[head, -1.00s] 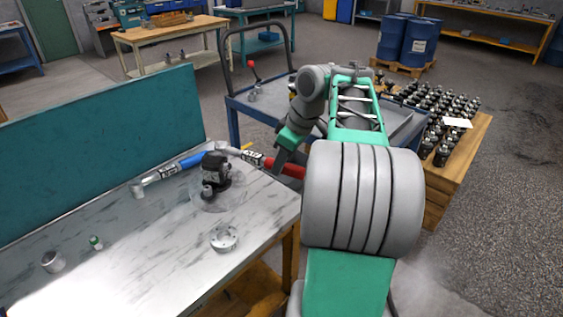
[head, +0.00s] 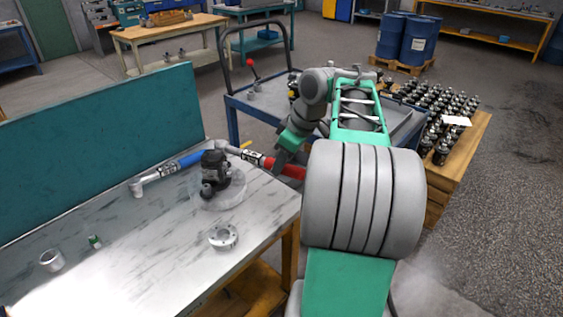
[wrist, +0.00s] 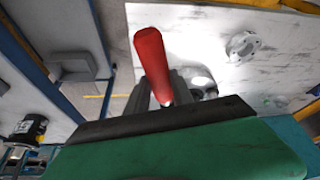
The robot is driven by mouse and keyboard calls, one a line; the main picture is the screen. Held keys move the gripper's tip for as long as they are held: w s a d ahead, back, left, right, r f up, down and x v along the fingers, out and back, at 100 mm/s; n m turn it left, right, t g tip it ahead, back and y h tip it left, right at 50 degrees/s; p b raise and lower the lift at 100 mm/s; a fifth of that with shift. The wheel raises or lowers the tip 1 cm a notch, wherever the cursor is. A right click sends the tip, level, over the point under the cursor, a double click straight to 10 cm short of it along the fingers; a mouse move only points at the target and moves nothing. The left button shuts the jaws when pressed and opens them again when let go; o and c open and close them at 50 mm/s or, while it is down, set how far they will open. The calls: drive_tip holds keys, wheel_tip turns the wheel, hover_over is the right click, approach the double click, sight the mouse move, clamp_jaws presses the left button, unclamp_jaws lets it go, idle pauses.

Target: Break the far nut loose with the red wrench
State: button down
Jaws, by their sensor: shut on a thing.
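The red wrench (head: 285,170) has a red grip and a grey shaft; it reaches left from my gripper to just behind the motor. My gripper (head: 286,157) is shut on its red grip, beyond the table's right edge. In the wrist view, the red grip (wrist: 152,62) stands between the fingers. The dark motor (head: 213,172) stands on a clear round base on the marble-topped table. The blue wrench (head: 188,160) lies to the motor's left. The far nut cannot be made out; the motor hides that side, and I cannot tell whether the red wrench's head is seated on it.
A flanged ring (head: 223,236), a small green-and-white item (head: 95,241) and a grey cup (head: 51,260) stand on the table (head: 150,255). A teal panel (head: 100,140) runs along its back. A blue cart (head: 262,108) stands close behind my gripper.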

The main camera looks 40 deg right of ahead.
drive_tip(key=shift+f+b, duration=0.3)
drive_tip(key=shift+f, duration=0.25)
drive_tip(key=shift+f+b, duration=0.4)
drive_tip(key=shift+b, duration=0.05)
drive_tip(key=shift+s+f, duration=0.1)
drive_tip(key=shift+f, duration=0.1)
drive_tip(key=shift+d, duration=0.1)
drive_tip(key=shift+w+d+f+n+g+p, duration=0.15)
drive_tip(key=shift+w+d+n+g+p, duration=0.2)
drive_tip(key=shift+d+n+p, duration=0.4)
drive_tip(key=shift+a, duration=0.15)
drive_tip(key=shift+s+a, duration=0.1)
drive_tip(key=shift+a, duration=0.2)
